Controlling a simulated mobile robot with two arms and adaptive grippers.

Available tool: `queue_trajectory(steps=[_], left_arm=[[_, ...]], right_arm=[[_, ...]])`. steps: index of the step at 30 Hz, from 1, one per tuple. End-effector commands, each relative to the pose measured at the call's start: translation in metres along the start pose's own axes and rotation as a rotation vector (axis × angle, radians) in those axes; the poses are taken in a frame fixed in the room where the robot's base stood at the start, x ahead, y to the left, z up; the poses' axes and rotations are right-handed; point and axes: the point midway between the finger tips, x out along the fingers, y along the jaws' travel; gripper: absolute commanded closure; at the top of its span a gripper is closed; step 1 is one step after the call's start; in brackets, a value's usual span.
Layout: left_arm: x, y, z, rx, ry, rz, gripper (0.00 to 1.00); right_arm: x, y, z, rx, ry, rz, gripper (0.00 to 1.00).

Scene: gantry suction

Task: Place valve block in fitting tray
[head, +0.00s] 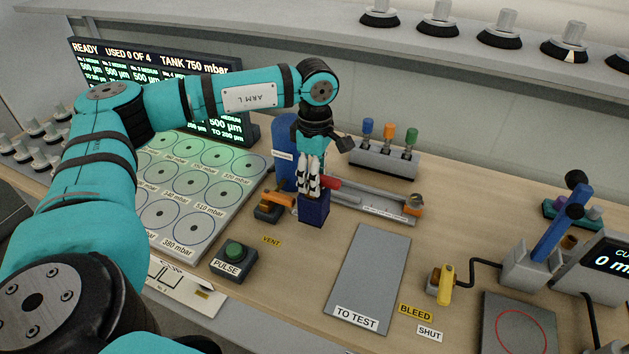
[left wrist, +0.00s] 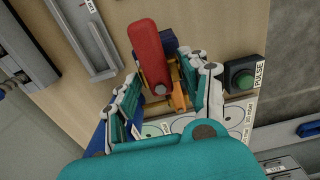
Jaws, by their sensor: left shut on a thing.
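The valve block (head: 314,210) is a dark blue block with a red lever (head: 331,183). My left gripper (head: 309,190) points down with its fingers shut on it. In the left wrist view, the red lever (left wrist: 151,55) lies between the fingers of my left gripper (left wrist: 165,90), and the blue body (left wrist: 169,40) shows only partly behind it. I cannot tell whether the block touches the bench. A long grey metal tray (head: 375,207), perhaps the fitting tray, lies just to the right and behind; its label is too small to read. My right gripper is not in view.
An orange-handled vent valve (head: 270,207) stands close left of the block, behind the green PULSE button (head: 234,254). A blue cylinder (head: 286,150) and a rack of coloured fittings (head: 383,158) stand behind. The grey TO TEST mat (head: 368,275) is empty at the front right.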

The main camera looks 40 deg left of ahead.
Motion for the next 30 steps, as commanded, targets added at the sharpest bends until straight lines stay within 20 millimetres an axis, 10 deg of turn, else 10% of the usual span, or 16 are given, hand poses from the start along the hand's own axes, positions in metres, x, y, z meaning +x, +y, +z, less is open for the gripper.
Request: queue_trajectory(steps=[23, 24, 30], left_arm=[[0.038, 0.004, -0.002, 0.001, -0.002, 0.002, 1.00], [0.039, 0.003, -0.002, 0.001, -0.001, -0.001, 0.52], [0.039, 0.003, -0.002, 0.001, 0.000, -0.001, 0.31]], right_arm=[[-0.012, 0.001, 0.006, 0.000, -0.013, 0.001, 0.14], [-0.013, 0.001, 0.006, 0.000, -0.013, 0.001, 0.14], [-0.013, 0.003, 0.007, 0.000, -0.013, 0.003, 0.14]])
